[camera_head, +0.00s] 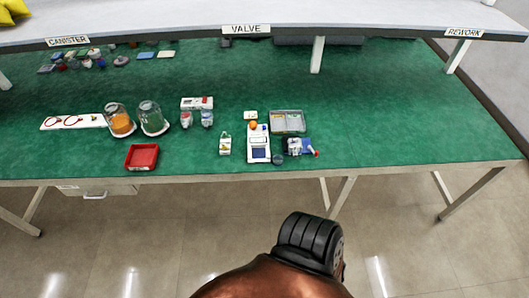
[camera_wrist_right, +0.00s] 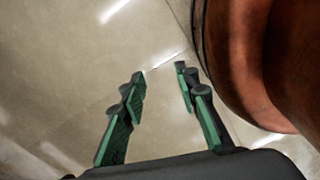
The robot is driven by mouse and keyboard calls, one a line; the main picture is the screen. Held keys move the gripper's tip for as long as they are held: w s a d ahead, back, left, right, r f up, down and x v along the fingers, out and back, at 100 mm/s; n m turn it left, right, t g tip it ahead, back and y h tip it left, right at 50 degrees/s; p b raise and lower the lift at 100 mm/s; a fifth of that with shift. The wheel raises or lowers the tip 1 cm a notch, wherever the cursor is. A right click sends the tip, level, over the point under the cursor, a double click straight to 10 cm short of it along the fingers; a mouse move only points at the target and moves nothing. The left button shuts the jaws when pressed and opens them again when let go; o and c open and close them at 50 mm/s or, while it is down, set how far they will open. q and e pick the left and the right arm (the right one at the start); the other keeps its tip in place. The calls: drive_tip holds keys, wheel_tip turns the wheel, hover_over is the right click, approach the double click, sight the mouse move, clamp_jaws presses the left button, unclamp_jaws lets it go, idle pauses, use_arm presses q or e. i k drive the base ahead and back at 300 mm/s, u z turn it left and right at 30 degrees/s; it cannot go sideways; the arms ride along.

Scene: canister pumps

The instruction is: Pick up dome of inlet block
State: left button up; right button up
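The green-topped workbench (camera_head: 380,95) carries the parts, all small in the head view. A blue, white and red assembly (camera_head: 297,146) sits near the front edge. I cannot tell which item is the inlet block or its dome. My right gripper (camera_wrist_right: 160,73) is open and empty, over bare floor in the right wrist view. My left gripper is out of view.
A red tray (camera_head: 141,168) lies near the bench's front edge. A grey tray (camera_head: 287,133), a white device (camera_head: 259,154) and a white board (camera_head: 72,122) lie on the bench. A raised shelf (camera_head: 200,36) runs along the back. The bench's right side is clear.

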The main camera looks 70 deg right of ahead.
sight(277, 160)
drive_tip(key=z, duration=0.5)
drive_tip(key=i, duration=0.9)
drive_tip(key=z, duration=0.8)
